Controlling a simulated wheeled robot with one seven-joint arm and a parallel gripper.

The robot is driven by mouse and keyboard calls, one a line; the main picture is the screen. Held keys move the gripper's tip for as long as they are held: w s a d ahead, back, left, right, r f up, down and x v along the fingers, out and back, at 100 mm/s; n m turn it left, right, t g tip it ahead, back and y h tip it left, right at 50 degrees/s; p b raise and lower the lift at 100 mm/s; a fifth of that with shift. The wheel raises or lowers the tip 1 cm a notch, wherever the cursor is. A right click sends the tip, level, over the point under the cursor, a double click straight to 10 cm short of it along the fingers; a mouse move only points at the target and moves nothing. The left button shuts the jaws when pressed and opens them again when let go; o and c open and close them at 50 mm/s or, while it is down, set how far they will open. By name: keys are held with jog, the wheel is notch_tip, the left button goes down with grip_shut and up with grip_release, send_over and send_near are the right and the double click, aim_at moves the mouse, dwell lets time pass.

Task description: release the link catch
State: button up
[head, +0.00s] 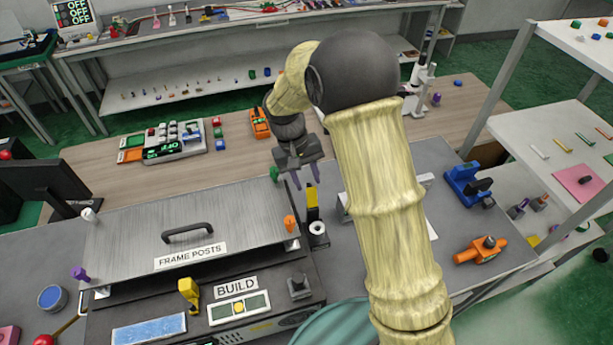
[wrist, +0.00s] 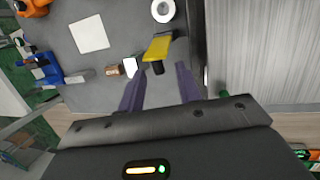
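No part is labelled as the link catch. A small yellow lever (head: 312,196) with a dark base stands just right of the metal cover, and it also shows in the wrist view (wrist: 157,47). A white ring-shaped part (head: 317,228) sits beside it, also at the top of the wrist view (wrist: 163,10). My gripper (head: 306,178) is above and close to the yellow lever. In the wrist view my gripper's purple fingertips (wrist: 159,78) are apart, with nothing between them. The yellow lever lies just beyond the tips; I see no contact.
A metal cover (head: 150,233) marked FRAME POSTS lies left of my gripper, with colored pegs at its corners. A second yellow lever (head: 188,292) stands by the BUILD panel (head: 238,307). Blue (head: 466,182) and orange (head: 481,250) fixtures are on the right.

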jog(key=shift+s+r, duration=0.1)
jog(key=shift+r, duration=0.05)
jog(key=b+v, duration=0.3)
jog(key=v, duration=1.4)
jog(key=s+d+f+m+t+y, duration=0.1)
jog(key=s+d+f+t, duration=0.1)
jog(key=s+d+f, duration=0.5)
jog(key=s+d+f+m+t+y, duration=0.1)
jog(key=s+d+f+m+t, duration=0.1)
jog(key=s+d+f, duration=0.4)
jog(key=s+d, duration=0.3)
jog(key=d, duration=0.2)
jog(key=shift+s+d+f+y, duration=0.35)
jog(key=shift+s+d+y, duration=0.05)
